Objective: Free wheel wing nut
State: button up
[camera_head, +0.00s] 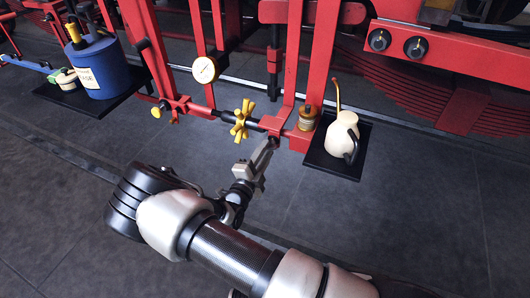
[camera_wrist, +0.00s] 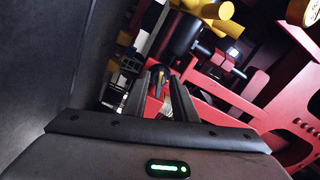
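A yellow winged hand nut (camera_head: 241,120) sits on the red horizontal bar, between the dial gauge and the brass-coloured cup. In the wrist view a yellow winged part (camera_wrist: 208,12) shows at the top edge, partly cut off, beside a dark cylinder. My gripper (camera_head: 268,146) is just below and right of the nut, close under the red clamp block. In the wrist view my gripper (camera_wrist: 160,82) has its two fingers apart. A small dark-tipped part shows between them; I cannot tell whether they touch it. The yellow nut is not between the fingers.
A white dial gauge (camera_head: 205,70) is left of the nut. A brass-coloured cup (camera_head: 307,118) and a cream oil can (camera_head: 342,134) on a black shelf (camera_head: 331,165) are to the right. A blue can (camera_head: 98,68) stands at left. The floor below is clear.

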jog(key=shift+s, duration=0.1)
jog(key=v, duration=1.7)
jog(key=s+d+r+m+g+h+p, duration=0.35)
jog(key=d+r+m+g, duration=1.4)
jog(key=m, duration=1.15)
jog(key=s+d+r+m+t+y+p, duration=0.1)
jog(key=s+d+r+m+t+y, duration=0.2)
jog(key=r+m, duration=0.8)
jog(key=s+d+r+m+t+y+p, duration=0.2)
jog(key=s+r+m+y, duration=0.4)
jog(key=r+m, duration=0.5)
jog(key=s+d+m+t, duration=0.1)
jog(key=m, duration=0.2)
jog(key=shift+d+r+y+p, duration=0.2)
jog(key=shift+y+p, duration=0.1)
jog(key=shift+y, duration=0.05)
